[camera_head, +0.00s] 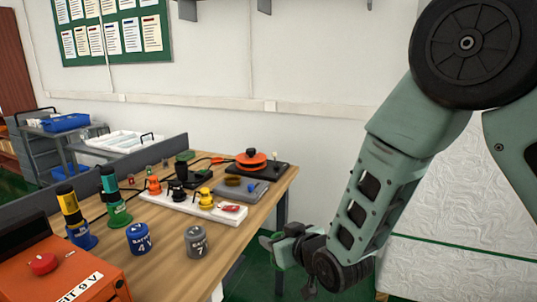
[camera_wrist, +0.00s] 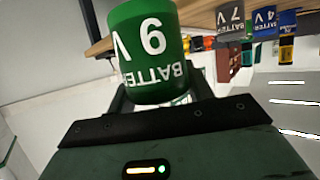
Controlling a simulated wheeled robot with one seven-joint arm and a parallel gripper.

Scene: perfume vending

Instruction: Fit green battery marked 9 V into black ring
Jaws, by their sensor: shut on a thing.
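The green battery marked 9 V (camera_wrist: 148,52) fills the upper left of the wrist view, its lettering upside down. My gripper (camera_wrist: 160,98) is shut on it. A black holder (camera_head: 176,191) stands on the white board between an orange one and a yellow one. It may be the black ring, but it is too small to tell.
A blue battery marked 4 V (camera_head: 139,239) and a grey one marked 7 (camera_head: 196,243) stand at the table's front (camera_head: 165,270). An orange box (camera_head: 60,275) is at front left. The white board (camera_head: 190,206) also holds orange and yellow holders (camera_head: 206,199).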

